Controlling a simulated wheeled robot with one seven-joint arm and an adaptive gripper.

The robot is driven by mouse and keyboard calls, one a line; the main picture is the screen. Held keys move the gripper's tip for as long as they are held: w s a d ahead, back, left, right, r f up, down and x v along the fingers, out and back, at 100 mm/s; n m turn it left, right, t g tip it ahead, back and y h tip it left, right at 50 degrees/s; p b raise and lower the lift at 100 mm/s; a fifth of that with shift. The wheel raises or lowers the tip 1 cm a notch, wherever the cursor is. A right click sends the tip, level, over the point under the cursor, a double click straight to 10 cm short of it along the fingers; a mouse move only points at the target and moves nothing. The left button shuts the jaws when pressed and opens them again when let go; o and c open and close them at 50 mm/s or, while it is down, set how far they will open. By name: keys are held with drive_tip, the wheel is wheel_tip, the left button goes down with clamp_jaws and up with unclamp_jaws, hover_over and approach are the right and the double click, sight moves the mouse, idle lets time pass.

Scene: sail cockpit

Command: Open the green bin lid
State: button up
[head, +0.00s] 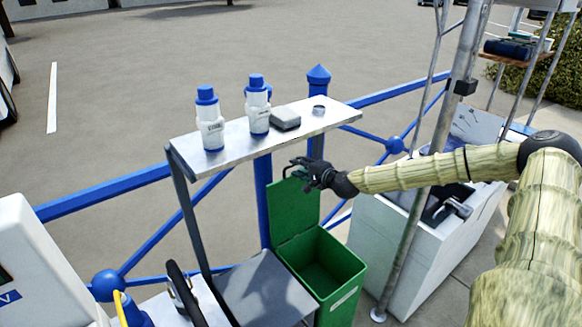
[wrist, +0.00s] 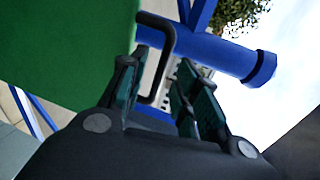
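The green bin (head: 337,290) stands on the ground below the shelf, and its inside is visible from above. Its green lid (head: 295,215) is raised to about upright at the back of the bin. My gripper (head: 300,172) is at the lid's top edge, just under the shelf. In the wrist view the green lid (wrist: 65,45) fills the upper left, and a dark bar handle (wrist: 165,55) runs between the fingers of my gripper (wrist: 160,90). The fingers are apart, one on each side of the handle. I cannot tell whether they touch it.
A blue railing (head: 110,192) runs behind. A white cabinet (head: 385,245) and a metal pole (head: 415,225) stand right of the bin.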

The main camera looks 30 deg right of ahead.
drive_tip(key=shift+x, duration=1.7)
clamp_jaws()
